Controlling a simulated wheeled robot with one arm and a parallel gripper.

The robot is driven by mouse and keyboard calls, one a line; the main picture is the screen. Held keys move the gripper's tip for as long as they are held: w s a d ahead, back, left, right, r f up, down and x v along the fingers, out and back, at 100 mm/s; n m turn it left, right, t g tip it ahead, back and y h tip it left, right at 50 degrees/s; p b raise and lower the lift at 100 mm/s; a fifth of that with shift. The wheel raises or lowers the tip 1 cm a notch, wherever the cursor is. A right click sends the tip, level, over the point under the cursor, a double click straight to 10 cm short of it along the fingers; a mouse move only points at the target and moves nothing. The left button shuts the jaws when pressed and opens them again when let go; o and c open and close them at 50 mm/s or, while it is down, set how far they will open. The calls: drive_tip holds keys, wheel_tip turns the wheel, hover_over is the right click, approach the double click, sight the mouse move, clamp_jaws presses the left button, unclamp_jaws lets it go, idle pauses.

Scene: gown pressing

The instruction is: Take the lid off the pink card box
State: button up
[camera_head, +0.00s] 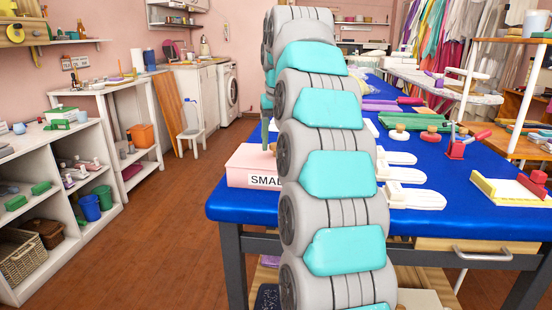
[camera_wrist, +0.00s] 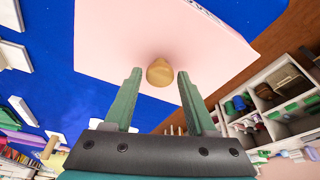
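The pink card box (camera_head: 248,166) stands on the left front corner of the blue table, with a white label reading "SMAL" before my arm cuts it off. Its right part is hidden behind my arm. In the wrist view the pink lid top (camera_wrist: 115,40) fills the upper middle, with a round tan knob (camera_wrist: 160,71) on it. My gripper (camera_wrist: 156,75) is open, with its two green fingers on either side of the knob and a gap on each side. I cannot tell how far above the lid the fingertips are.
The blue table (camera_head: 230,205) carries several white pieces (camera_head: 405,175) right of my arm, a red clamp-like tool (camera_head: 456,148) and a cream tray (camera_head: 510,190). White shelves (camera_head: 60,170) stand at the left. Brown floor (camera_head: 165,230) between them is clear.

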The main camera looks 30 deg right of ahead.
clamp_jaws()
idle(0.5)
